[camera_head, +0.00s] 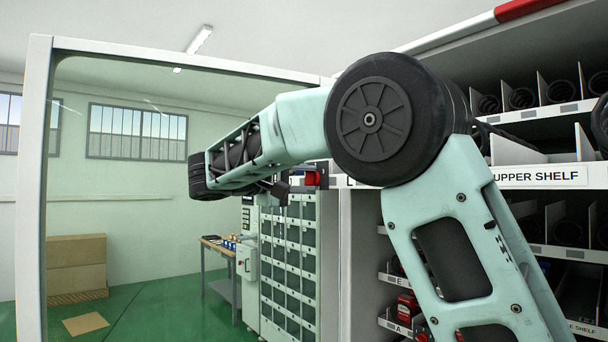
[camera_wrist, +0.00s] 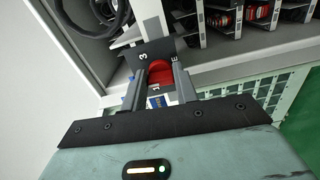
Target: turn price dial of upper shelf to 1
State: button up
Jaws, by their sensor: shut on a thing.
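The price dial is a red knob (camera_wrist: 160,73) on a dark plate (camera_wrist: 150,49) in the wrist view. White marks show on the plate, one of them a 3; the others are too small or turned to read surely. My gripper (camera_wrist: 159,80) is shut on the red knob, with one finger on each side. Which number the dial points to cannot be told. In the head view, my gripper (camera_head: 287,186) is beside a small red part (camera_head: 314,178) at the cabinet's front edge. The UPPER SHELF label (camera_head: 540,176) is to the right.
My arm hides part of the vending cabinet in the head view. The shelf rows (camera_head: 555,110) hold black coils and dividers. A glass panel with a white frame (camera_head: 40,180) stands at left. A locker rack (camera_head: 290,260), a workbench (camera_head: 222,247) and cardboard boxes (camera_head: 77,262) are farther back.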

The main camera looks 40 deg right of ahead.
jog(key=n+p, duration=0.2)
jog(key=n, duration=0.1)
jog(key=shift+r+n+p, duration=0.25)
jog(key=shift+n+p, duration=0.05)
jog(key=shift+p, duration=0.05)
jog(key=n+p, duration=0.3)
jog(key=shift+r+n, duration=0.15)
jog(key=shift+n, duration=0.25)
jog(key=n+p, duration=0.3)
jog(key=p, duration=0.1)
jog(key=shift+w+f+n+p, duration=0.1)
jog(key=shift+f+n+p, duration=0.1)
jog(key=shift+n+p, duration=0.95)
jog(key=shift+f, duration=0.1)
jog(key=o, duration=1)
jog(key=shift+c, duration=0.2)
jog(key=a+b, duration=0.6)
jog(key=a, duration=1.1)
jog(key=shift+s+a, duration=0.2)
jog(key=shift+s, duration=0.1)
